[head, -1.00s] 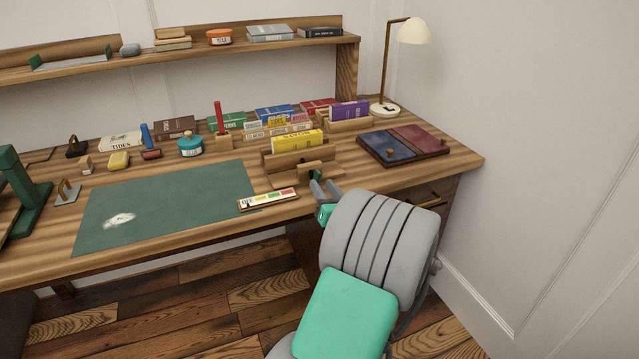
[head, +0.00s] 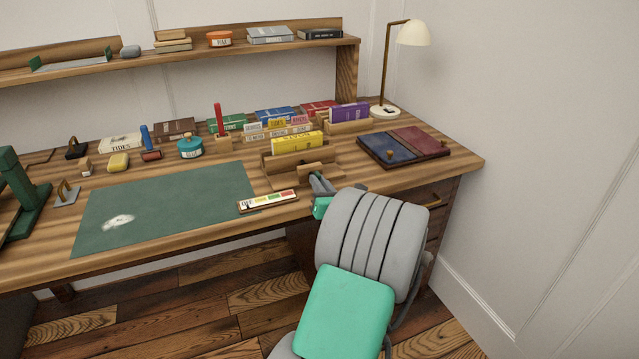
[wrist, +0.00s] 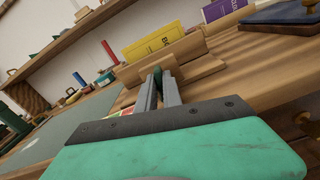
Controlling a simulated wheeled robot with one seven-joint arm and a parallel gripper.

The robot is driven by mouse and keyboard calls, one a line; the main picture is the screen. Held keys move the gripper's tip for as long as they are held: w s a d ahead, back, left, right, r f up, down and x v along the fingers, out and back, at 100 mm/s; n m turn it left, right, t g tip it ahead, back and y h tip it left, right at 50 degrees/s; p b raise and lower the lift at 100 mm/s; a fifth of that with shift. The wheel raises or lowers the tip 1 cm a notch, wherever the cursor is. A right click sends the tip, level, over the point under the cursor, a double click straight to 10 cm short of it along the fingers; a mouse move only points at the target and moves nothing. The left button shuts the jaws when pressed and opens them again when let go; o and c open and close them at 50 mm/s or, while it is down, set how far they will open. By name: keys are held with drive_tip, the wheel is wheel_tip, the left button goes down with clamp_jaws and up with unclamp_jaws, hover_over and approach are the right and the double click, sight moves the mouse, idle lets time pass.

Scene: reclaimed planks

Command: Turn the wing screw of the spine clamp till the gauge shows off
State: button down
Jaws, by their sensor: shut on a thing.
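The wooden spine clamp (head: 274,172) stands near the desk's front edge with a yellow book (head: 297,143) upright in it. In the wrist view the clamp (wrist: 190,72) and yellow book (wrist: 153,42) are straight ahead. My gripper (head: 316,178) is at the clamp's front. In the wrist view my gripper (wrist: 157,76) has its fingers close together on a small dark green piece, seemingly the wing screw, mostly hidden between the fingertips. The gauge (head: 267,201), a pale strip with yellow, green and red fields, lies left of my gripper. Its pointer is too small to read surely.
A green mat (head: 165,205) covers the desk left of the gauge. Red and blue books (head: 403,146) lie on a board at right. A purple book (head: 349,112) stands in a holder behind the clamp. A lamp (head: 385,109) stands at the back right.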

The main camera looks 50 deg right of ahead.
drive_tip(key=shift+n, duration=0.5)
drive_tip(key=n+p, duration=0.1)
drive_tip(key=n, duration=0.3)
drive_tip(key=shift+a+n, duration=0.1)
drive_tip(key=shift+n, duration=0.2)
drive_tip(key=n, duration=0.3)
drive_tip(key=n+b, duration=0.1)
drive_tip(key=n, duration=0.2)
drive_tip(key=shift+w+a+f, duration=0.1)
drive_tip(key=shift+f, duration=0.1)
drive_tip(key=n+b, duration=0.2)
drive_tip(key=n, duration=0.2)
drive_tip(key=shift+f, duration=0.1)
drive_tip(key=n+b, duration=0.2)
drive_tip(key=n, duration=0.1)
drive_tip(key=shift+f+n, duration=0.15)
drive_tip(key=shift+n, duration=0.15)
drive_tip(key=n+b, duration=0.3)
drive_tip(key=shift+f, duration=0.1)
drive_tip(key=shift+n+b, duration=0.9)
drive_tip(key=shift+n, duration=0.4)
